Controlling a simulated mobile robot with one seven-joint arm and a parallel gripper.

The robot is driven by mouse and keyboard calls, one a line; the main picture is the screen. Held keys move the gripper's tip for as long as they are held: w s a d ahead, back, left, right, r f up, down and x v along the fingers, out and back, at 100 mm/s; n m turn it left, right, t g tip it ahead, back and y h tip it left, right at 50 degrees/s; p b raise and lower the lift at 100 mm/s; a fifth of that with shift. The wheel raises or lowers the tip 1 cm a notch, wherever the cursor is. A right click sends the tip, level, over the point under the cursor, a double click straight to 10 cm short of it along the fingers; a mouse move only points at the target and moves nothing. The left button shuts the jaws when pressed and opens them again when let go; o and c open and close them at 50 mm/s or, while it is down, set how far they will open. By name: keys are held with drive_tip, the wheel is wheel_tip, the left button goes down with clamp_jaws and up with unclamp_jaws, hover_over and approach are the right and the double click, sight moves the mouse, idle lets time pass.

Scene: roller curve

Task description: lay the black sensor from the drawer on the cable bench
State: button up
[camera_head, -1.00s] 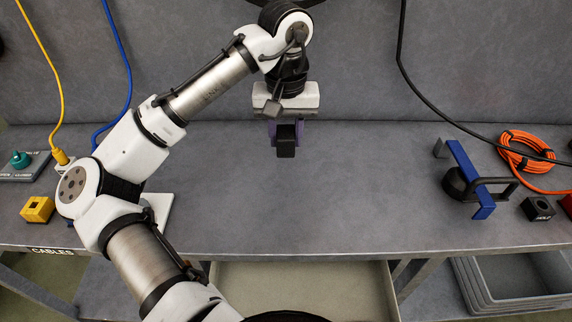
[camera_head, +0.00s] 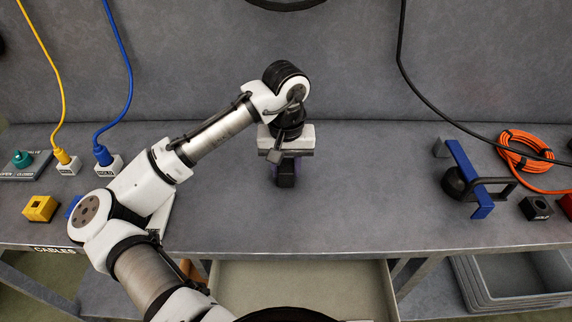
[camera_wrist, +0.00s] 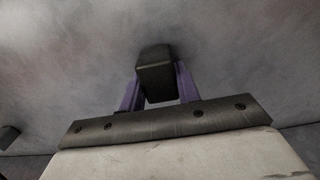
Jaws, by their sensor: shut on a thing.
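My gripper (camera_head: 285,180) is over the middle of the bench (camera_head: 340,215) with its purple fingers pointing down. It is shut on the black sensor (camera_head: 286,181), a small dark block. In the wrist view the black sensor (camera_wrist: 155,76) sits between the two purple fingers, with grey surface behind it. I cannot tell whether its lower end touches the bench top. An open, pale drawer (camera_head: 300,285) shows below the bench's front edge; the visible part of its floor looks bare. A CABLES label (camera_head: 55,249) is on the bench's front edge at the left.
At the left are a yellow block (camera_head: 40,208), yellow and blue plugs in white holders, and a teal valve (camera_head: 22,158). At the right are a blue-barred clamp (camera_head: 470,180), an orange cable coil (camera_head: 525,150) and a black holder (camera_head: 537,208). The bench around my gripper is clear.

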sight(286, 164)
drive_tip(key=o, duration=1)
drive_tip(key=shift+f, duration=0.1)
wheel_tip(286, 164, up, 12)
drive_tip(key=shift+r+b, duration=0.15)
drive_tip(key=shift+b, duration=0.4)
